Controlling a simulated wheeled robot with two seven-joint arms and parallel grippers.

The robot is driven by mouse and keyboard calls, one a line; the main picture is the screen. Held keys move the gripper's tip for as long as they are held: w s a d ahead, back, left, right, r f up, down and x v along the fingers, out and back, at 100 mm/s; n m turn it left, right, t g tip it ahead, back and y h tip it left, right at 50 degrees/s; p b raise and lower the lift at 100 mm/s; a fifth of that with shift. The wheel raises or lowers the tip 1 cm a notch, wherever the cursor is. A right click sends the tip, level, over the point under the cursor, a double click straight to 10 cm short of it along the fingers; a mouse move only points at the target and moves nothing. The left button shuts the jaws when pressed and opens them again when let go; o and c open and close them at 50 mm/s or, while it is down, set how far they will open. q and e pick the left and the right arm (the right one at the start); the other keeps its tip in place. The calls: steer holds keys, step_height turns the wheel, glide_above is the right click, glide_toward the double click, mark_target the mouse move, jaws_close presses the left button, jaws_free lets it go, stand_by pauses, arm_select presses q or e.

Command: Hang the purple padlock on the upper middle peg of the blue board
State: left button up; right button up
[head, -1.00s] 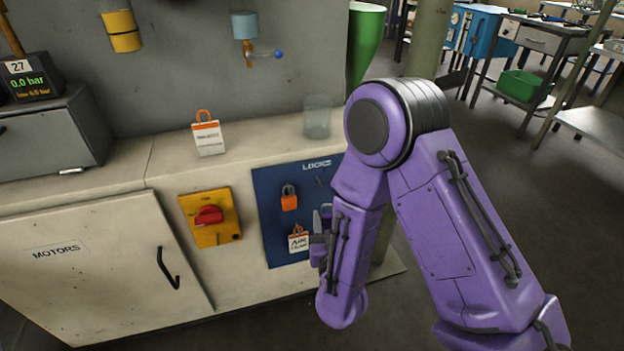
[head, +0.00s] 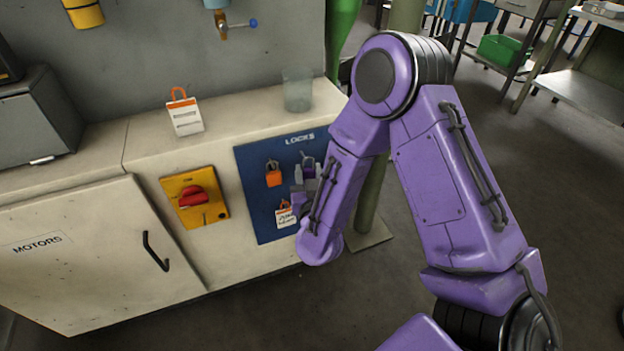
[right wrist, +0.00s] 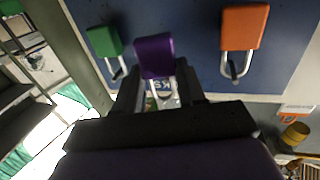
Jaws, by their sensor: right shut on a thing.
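The blue board (head: 262,220) is on the cabinet front in the head view. My right gripper (right wrist: 157,85) is shut on the purple padlock (right wrist: 155,56), which is upright in front of the board. In the head view, the padlock (head: 308,169) is right of an orange padlock and at about its height, under the LOCKS lettering. My right arm partly covers it there. The right wrist view is upside down and shows the padlock's shackle between the dark fingers. I cannot tell whether the shackle is around the upper middle peg. My left gripper is not in view.
An orange padlock (head: 274,177) hangs on the board to the left, and a green padlock (right wrist: 104,41) on the other side. A tagged lock (head: 286,215) hangs lower. A red switch (head: 194,197) is left of the board; a clear cup (head: 298,92) stands above.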

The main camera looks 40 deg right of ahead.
mark_target(303, 169)
steer(key=shift+w+d+f+b, duration=0.1)
steer(key=shift+w+d+b, duration=0.05)
steer(key=shift+w, duration=0.35)
steer(key=shift+w+d+f+b, duration=0.1)
steer(key=shift+w+b, duration=0.05)
steer(key=shift+w, duration=0.3)
steer(key=shift+w+d+f, duration=0.15)
steer(key=shift+w+f, duration=0.05)
steer(key=shift+w, duration=0.45)
steer(key=o, duration=1.1)
steer(key=shift+o, duration=0.2)
steer(key=shift+s+a, duration=0.1)
steer(key=shift+a, duration=0.25)
steer(key=v, duration=1)
steer(key=shift+s+d+p, duration=0.25)
steer(key=shift+d+p, duration=0.05)
steer(key=shift+p, duration=0.1)
